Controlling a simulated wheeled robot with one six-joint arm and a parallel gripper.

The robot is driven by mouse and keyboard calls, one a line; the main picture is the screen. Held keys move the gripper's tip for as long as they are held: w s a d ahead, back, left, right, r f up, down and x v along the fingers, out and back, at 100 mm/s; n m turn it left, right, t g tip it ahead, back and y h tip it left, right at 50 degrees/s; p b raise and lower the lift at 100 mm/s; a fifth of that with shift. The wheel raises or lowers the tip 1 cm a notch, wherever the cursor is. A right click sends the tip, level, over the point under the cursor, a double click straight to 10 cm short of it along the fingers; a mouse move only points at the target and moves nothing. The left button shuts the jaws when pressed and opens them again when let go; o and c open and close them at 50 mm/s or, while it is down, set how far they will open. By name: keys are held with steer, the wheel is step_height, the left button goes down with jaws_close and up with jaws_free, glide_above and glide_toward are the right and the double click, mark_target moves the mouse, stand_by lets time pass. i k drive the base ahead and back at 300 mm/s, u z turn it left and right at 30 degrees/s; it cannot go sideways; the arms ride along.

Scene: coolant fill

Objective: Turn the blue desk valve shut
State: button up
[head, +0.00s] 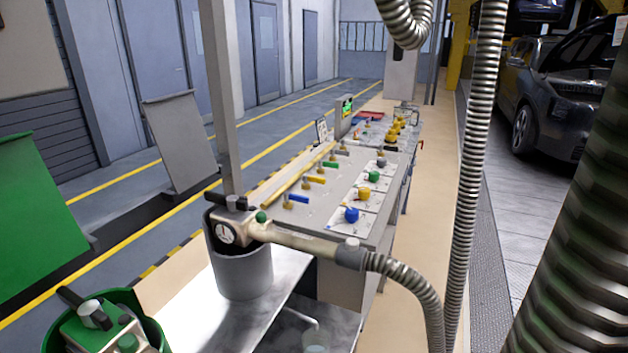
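A valve with a blue lever handle (297,198) sits at the near end of a row on the grey desk (318,218). Its brass body is at the left and the lever points to the right. A round blue knob (351,215) stands on a pale plate to its right, near the desk's right edge. I cannot tell from this view whether the blue valve is open or shut. My gripper is not in view.
More levers, yellow (315,180) and green (330,165), and knobs, yellow (364,194) and green (374,176), stand farther back. A nozzle (290,237) with a ribbed hose (412,277) rests in a grey holder (243,272) before the desk. Hoses hang at right.

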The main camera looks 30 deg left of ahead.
mark_target(288, 196)
steer(key=u, duration=0.3)
steer(key=i, duration=0.75)
steer(key=u, duration=1.15)
steer(key=i, duration=0.55)
steer(key=u, duration=0.55)
